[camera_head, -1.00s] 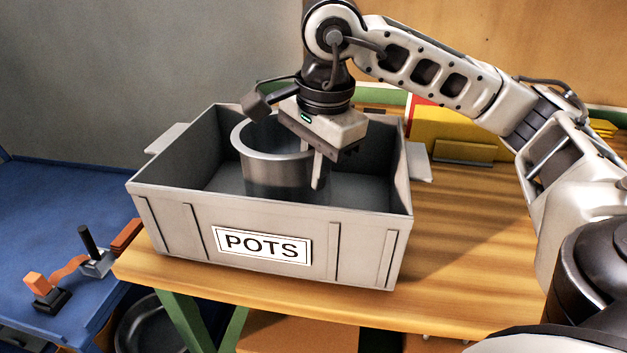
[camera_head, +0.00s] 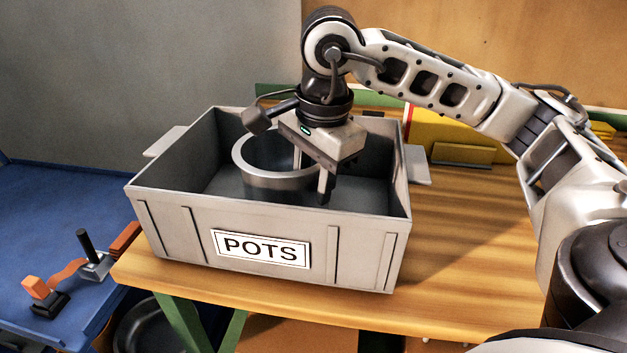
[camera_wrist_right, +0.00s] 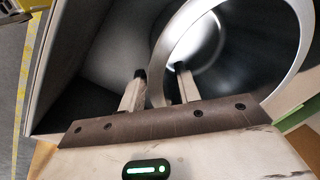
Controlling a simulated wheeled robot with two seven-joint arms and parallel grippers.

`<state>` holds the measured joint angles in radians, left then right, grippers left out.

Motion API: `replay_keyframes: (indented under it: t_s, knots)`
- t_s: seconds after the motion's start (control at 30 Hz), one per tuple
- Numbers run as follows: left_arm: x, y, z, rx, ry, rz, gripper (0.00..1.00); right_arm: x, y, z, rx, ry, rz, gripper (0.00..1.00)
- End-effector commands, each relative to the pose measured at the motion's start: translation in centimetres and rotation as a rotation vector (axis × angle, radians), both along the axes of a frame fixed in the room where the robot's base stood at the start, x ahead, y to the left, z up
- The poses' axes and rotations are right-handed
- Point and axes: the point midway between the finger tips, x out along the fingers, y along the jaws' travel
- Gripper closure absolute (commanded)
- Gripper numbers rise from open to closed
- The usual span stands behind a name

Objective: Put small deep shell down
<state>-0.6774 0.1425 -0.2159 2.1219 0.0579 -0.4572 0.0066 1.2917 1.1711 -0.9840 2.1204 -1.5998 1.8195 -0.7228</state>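The small deep shell is a round grey metal pot (camera_head: 262,181) standing inside the grey box labelled POTS (camera_head: 170,222). My right gripper (camera_head: 311,180) is over its right rim with the fingers spread, one finger inside the pot and one outside. In the right wrist view the pot's rim (camera_wrist_right: 165,50) passes between the two fingertips (camera_wrist_right: 160,72), with a gap showing on both sides. The pot looks upright; its base is hidden by the box's front wall. My left gripper is not in view.
The box stands on a wooden table (camera_head: 470,240), with bare table to its right. Yellow items (camera_head: 440,125) lie behind at right. A blue surface (camera_head: 40,220) with small tools is at left. Another metal pot (camera_head: 150,325) sits below the table.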

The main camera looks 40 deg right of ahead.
Motion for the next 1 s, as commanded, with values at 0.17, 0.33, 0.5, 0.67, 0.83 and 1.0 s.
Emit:
replay_keyframes:
  t_s: [0.17,0.33,0.5,0.67,0.83,1.0]
  knots:
    - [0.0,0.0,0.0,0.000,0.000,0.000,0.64,-0.4,0.1,3.5,0.002,-0.006,0.001,0.67]
    - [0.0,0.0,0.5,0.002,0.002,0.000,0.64,-0.9,0.0,7.5,0.001,-0.005,0.001,0.67]
    - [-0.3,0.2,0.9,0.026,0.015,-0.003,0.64,-1.3,-0.1,10.3,-0.001,-0.002,0.001,0.67]
    - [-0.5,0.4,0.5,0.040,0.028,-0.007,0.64,-1.5,-0.1,11.1,0.000,0.001,0.001,0.67]
    - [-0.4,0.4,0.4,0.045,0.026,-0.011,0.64,-1.6,-0.1,11.2,0.001,0.001,0.001,0.67]
    - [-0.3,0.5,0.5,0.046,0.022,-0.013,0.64,-1.5,-0.1,11.1,0.001,0.001,0.001,0.67]
